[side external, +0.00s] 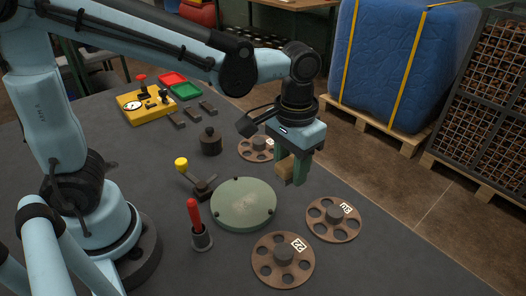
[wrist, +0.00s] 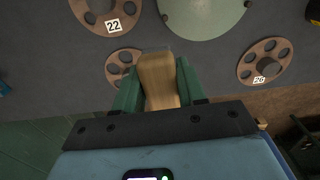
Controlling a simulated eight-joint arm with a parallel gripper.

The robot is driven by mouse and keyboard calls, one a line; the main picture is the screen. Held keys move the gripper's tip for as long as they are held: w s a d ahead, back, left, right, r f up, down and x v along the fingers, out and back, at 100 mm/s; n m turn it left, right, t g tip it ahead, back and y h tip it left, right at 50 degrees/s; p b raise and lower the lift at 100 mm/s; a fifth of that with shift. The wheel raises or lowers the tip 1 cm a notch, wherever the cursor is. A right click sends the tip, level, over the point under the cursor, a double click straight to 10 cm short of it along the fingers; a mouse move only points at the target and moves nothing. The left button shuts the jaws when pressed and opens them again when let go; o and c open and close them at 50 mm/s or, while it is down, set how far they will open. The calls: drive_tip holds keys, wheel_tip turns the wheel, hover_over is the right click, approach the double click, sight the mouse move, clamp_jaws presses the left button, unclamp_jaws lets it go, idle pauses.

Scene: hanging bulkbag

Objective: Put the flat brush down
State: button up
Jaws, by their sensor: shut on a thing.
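My gripper (side external: 291,173) has green fingers and hangs over the right part of the dark table, just right of and behind the round green plate. It is shut on the flat brush (side external: 284,169), of which a tan wooden part shows between the fingers. In the wrist view the brush (wrist: 158,75) is a pale wooden block with a rounded end, gripped between the two green fingers (wrist: 158,92). Its bristles are not clearly seen. I cannot tell whether it touches the table.
The green plate (side external: 243,206), a red-handled tool (side external: 195,220), a yellow-knobbed lever (side external: 184,167) and a dark weight (side external: 210,143) are left. Bare table lies between the discs.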

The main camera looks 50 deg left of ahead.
drive_tip(key=w+a+f, duration=0.4)
drive_tip(key=w, duration=0.1)
drive_tip(key=w+a+f, duration=0.2)
drive_tip(key=w+f, duration=0.1)
drive_tip(key=shift+w+a, duration=0.25)
drive_tip(key=shift+a, duration=0.15)
drive_tip(key=shift+f, duration=2)
drive_tip(key=shift+f, duration=0.35)
